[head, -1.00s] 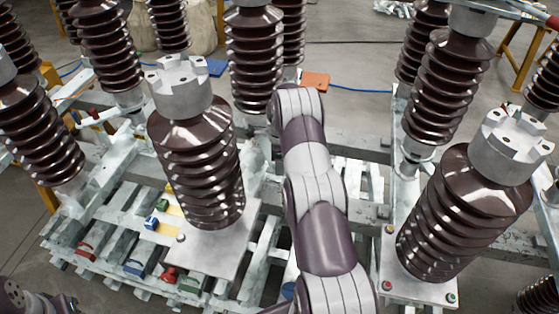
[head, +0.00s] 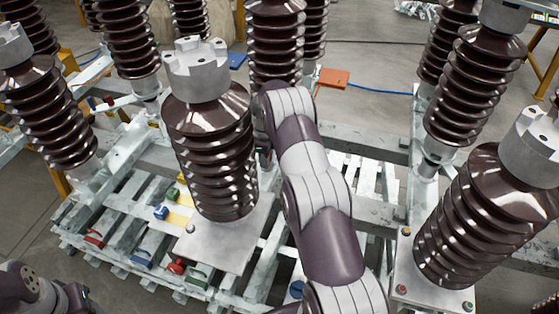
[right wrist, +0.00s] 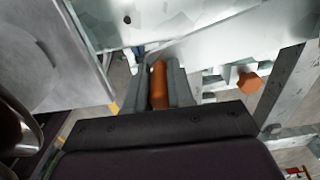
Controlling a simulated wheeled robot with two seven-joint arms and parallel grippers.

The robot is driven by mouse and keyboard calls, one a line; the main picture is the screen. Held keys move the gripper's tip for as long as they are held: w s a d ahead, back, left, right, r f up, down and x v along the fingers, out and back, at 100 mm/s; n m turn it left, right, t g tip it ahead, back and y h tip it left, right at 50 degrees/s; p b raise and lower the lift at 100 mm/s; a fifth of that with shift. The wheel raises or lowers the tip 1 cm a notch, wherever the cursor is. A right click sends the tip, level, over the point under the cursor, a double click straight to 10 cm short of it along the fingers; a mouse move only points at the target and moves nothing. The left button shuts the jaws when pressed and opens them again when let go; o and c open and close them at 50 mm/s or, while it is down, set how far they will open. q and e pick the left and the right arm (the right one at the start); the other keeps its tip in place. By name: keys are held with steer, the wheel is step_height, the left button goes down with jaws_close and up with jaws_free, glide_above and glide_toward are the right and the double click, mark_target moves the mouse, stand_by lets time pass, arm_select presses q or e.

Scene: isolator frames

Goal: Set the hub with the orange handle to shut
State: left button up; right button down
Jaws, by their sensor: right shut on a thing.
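In the right wrist view an orange handle (right wrist: 159,86) stands between the two grey fingers of my right gripper (right wrist: 158,74), which is shut on it. The handle's far end and the hub behind it are mostly hidden by the fingers and the pale metal. In the head view my right arm reaches over the frame, and its hand is hidden behind the arm and a brown insulator (head: 212,150). Part of my left arm shows at the lower left, but its gripper is out of view.
A second orange piece (right wrist: 247,83) shows right of the gripper in the right wrist view. Tall ribbed insulators crowd the arm, including one at the right (head: 470,220). Small coloured handles, such as a red one (head: 176,266), sit low on the slatted frame (head: 122,215).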

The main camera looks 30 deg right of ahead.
steer(key=shift+w+r, duration=0.1)
steer(key=c, duration=1)
jaws_free()
steer(key=shift+a, duration=0.1)
steer(key=shift+r, duration=0.1)
step_height(320, 180, up, 6)
steer(key=shift+r, duration=0.1)
step_height(320, 180, up, 6)
steer(key=p, duration=0.7)
steer(key=shift+r, duration=0.2)
